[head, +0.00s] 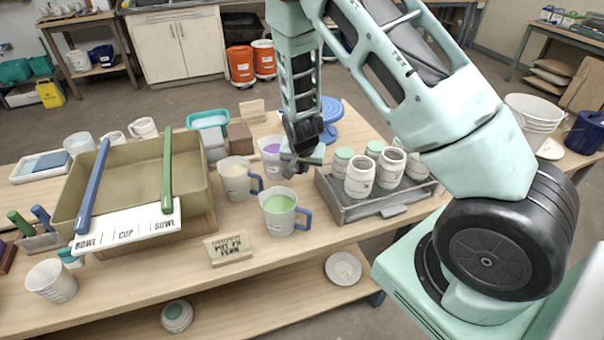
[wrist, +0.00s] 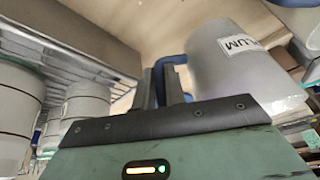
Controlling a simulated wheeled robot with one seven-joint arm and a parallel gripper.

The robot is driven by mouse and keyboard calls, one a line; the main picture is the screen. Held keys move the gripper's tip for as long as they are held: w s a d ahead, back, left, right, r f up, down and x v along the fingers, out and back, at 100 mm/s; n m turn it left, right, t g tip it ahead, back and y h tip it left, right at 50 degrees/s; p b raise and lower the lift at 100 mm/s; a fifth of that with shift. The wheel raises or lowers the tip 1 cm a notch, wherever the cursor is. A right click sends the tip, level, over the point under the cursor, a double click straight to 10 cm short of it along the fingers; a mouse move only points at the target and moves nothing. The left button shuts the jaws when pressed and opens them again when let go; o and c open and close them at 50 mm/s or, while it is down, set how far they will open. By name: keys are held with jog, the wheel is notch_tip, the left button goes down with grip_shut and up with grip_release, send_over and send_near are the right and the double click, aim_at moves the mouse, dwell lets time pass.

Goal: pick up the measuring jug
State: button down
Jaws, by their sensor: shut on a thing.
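The measuring jug with purple contents (head: 269,158) stands behind the cream-filled jug and left of the grey jar crate. In the wrist view, a pale jug (wrist: 225,62) with a "PLUM" label fills the right of centre. My gripper (head: 290,168) is beside the purple jug's right side. In the wrist view, the fingers of my gripper (wrist: 163,82) are shut on the jug's blue handle (wrist: 175,60). The fingertips are partly hidden in the head view. I cannot tell whether the jug's base touches the table.
A green-filled jug (head: 278,215) and a cream-filled jug (head: 235,187) stand in front. The grey crate (head: 365,209) of jars is close on the right. An olive basin (head: 128,180) with two tools across it is left. A stencilled sign (head: 229,249) stands near the front edge.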

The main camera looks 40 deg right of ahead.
jog(key=shift+r+b, duration=0.35)
jog(key=shift+r, duration=2.15)
jog(key=shift+r, duration=0.15)
